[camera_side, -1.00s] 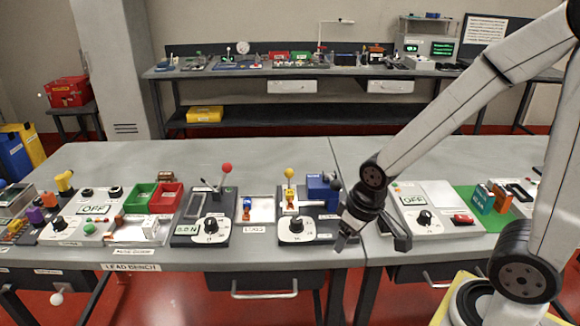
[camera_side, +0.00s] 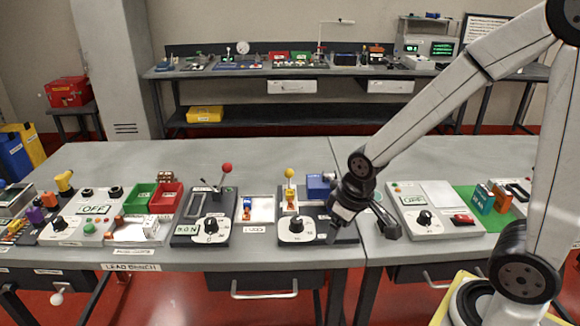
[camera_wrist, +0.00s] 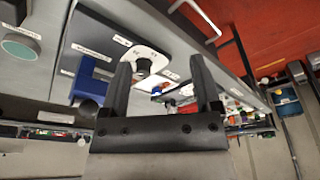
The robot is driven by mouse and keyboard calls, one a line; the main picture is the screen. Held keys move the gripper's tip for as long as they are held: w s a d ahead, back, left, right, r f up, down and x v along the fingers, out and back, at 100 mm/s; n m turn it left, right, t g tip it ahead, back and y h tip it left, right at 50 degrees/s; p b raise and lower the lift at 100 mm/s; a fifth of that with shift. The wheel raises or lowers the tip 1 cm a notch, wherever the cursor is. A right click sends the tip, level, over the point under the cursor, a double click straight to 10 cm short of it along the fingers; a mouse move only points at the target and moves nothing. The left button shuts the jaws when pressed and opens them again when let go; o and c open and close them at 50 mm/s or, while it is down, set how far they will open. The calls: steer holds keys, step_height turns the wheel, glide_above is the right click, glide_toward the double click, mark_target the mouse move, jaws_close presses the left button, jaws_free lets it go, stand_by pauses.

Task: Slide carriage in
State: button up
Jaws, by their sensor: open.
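A dark station (camera_side: 322,237) on the bench has a white dial plate (camera_side: 297,230), a lever with a yellow knob (camera_side: 290,173) and a blue block (camera_side: 318,186). I cannot tell for sure which part is the carriage; the blue block may be it. My gripper (camera_side: 362,230) is open and empty, at the right end of this station and in front of the blue block. In the wrist view, the dial plate (camera_wrist: 150,56) shows between my open fingers (camera_wrist: 160,64). The blue block (camera_wrist: 88,79) lies left of them. My arm hides the station's right end.
Left of the station are a small white tray (camera_side: 262,211) and a dark panel with a red-knobbed lever (camera_side: 226,168). To the right is a white panel with a dial (camera_side: 425,218) and a green mat (camera_side: 490,218). The bench behind is clear (camera_side: 200,155).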

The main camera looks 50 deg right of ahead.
steer(key=w+d+r+n, duration=0.1)
steer(key=w+d+n, duration=0.15)
steer(key=w, duration=0.55)
steer(key=w+d+r+n, duration=0.1)
steer(key=w+d+n, duration=0.15)
steer(key=w, duration=0.65)
steer(key=n+h, duration=0.1)
steer(key=n, duration=0.4)
glide_above(289, 170)
steer(key=s, duration=0.1)
steer(key=f, duration=0.1)
steer(key=shift+a+f+g, duration=0.15)
steer(key=shift+a+g, duration=0.2)
steer(key=shift+g, duration=0.05)
steer(key=shift+w+d+f, duration=0.15)
steer(key=shift+w+f, duration=0.05)
steer(key=shift+f, duration=1.05)
steer(key=shift+w+d+f, duration=0.1)
steer(key=shift+w+f, duration=0.05)
steer(key=shift+f, duration=1.15)
steer(key=shift+w+d+f, duration=0.15)
steer(key=shift+w+f, duration=0.05)
steer(key=shift+f, duration=1.05)
jaws_close()
